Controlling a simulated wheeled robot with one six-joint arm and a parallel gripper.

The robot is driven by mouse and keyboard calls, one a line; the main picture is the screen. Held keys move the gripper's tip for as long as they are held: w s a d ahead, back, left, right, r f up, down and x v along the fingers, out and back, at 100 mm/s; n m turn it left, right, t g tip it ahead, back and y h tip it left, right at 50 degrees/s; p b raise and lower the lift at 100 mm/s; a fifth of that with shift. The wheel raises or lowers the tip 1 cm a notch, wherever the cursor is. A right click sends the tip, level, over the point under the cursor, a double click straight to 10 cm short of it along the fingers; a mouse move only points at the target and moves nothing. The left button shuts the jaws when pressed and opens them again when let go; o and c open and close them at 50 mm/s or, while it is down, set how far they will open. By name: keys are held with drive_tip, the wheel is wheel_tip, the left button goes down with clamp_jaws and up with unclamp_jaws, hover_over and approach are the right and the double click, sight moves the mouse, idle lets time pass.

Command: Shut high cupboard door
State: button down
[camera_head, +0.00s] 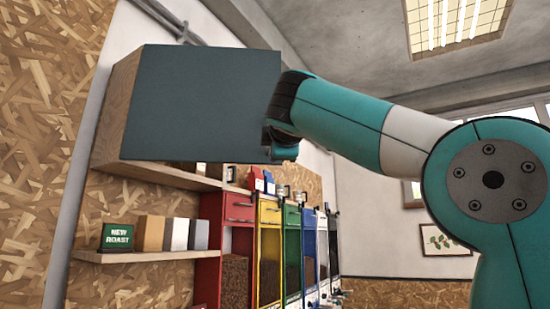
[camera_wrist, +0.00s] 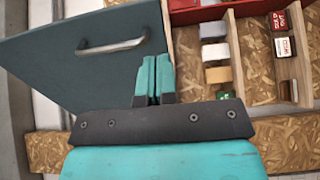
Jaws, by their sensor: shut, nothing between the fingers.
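The high cupboard (camera_head: 118,105) has a wooden side and hangs on the wall in the head view. Its dark blue-grey door (camera_head: 200,105) is a broad panel facing me. How far the door stands open is hard to tell. In the wrist view the door (camera_wrist: 60,65) fills the upper left and carries a metal bar handle (camera_wrist: 112,46). The handle does not show in the head view. My gripper (camera_head: 284,150) is at the door's right edge, low down. In the wrist view its fingers (camera_wrist: 153,75) are together and empty, beside the handle and overlapping the door's edge; contact is unclear.
The space right of the cupboard is partly filled by my arm.

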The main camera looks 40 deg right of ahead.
drive_tip(key=p+x, duration=0.5)
drive_tip(key=x, duration=0.5)
drive_tip(key=shift+w+d, duration=0.2)
drive_tip(key=shift+w, duration=0.2)
